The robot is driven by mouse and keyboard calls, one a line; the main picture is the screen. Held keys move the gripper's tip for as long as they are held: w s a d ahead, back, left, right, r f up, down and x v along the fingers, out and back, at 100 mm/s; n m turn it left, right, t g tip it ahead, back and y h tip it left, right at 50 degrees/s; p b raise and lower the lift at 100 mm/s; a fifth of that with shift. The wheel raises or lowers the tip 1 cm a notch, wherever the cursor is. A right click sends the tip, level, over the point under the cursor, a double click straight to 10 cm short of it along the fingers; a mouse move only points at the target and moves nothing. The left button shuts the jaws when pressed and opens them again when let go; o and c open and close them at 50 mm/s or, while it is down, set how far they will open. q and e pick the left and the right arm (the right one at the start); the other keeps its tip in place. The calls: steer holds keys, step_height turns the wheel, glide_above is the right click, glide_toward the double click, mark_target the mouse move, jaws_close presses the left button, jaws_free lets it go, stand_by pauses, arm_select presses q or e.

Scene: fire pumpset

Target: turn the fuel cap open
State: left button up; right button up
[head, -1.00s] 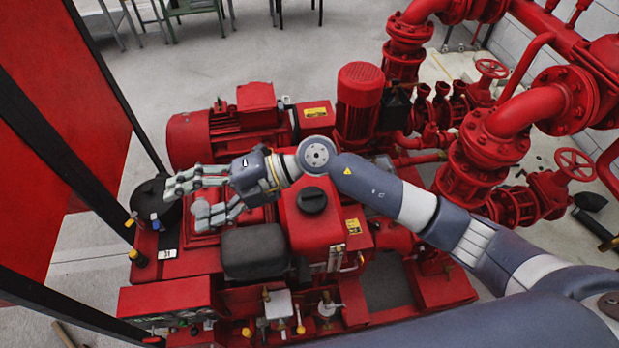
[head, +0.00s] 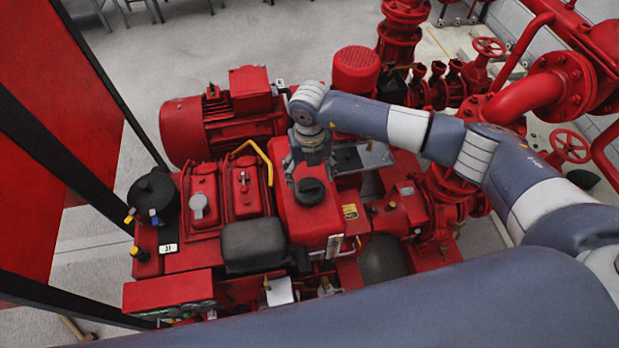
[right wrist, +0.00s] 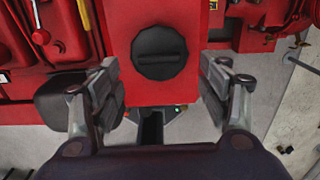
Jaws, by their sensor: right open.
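The fuel cap (head: 310,191) is a black, round, ridged knob on top of the red fuel tank (head: 310,222). In the right wrist view the fuel cap (right wrist: 159,52) is at the upper middle, with its grip bar running left to right. My right gripper (head: 309,165) points down above the tank, just behind the cap in the head view. In the right wrist view my right gripper (right wrist: 162,84) is open and empty. Its two fingers are spread to the left and right, and the cap appears ahead of the gap between them, not gripped. My left gripper is out of view.
A black padded box (head: 252,245) sits left of the tank. A yellow handle (head: 256,160) rises behind it. A red motor (head: 183,131) stands at the back left, and red pipes and valves (head: 540,90) fill the right side.

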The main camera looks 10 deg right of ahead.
mark_target(309, 186)
steer(key=shift+f+p, duration=0.45)
steer(key=shift+f, duration=1.95)
steer(key=c, duration=1.1)
